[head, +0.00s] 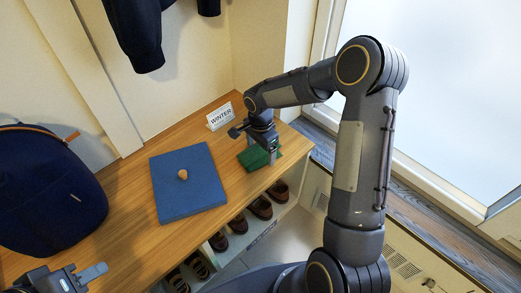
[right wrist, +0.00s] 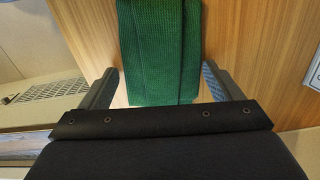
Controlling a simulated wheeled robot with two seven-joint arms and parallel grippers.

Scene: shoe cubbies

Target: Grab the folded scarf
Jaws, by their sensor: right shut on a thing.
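The folded scarf (head: 258,156) is green and lies at the right end of the wooden bench top. My right gripper (head: 264,150) is over it from above. In the right wrist view, the scarf (right wrist: 160,50) shows a ribbed green weave and lies between the two fingers of my right gripper (right wrist: 160,84), which is shut on it. The scarf's near end is hidden behind the gripper body. My left gripper (head: 85,277) is at the bottom left corner, partly cut off, away from the scarf; whether it is open does not show.
A blue square lid (head: 190,200) with a round wooden knob lies mid-bench. A WINTER sign (head: 220,117) stands behind the scarf. A dark blue bag (head: 45,190) sits at left. Shoes (head: 261,207) fill cubbies below the bench (head: 125,240). A dark coat (head: 137,30) hangs above.

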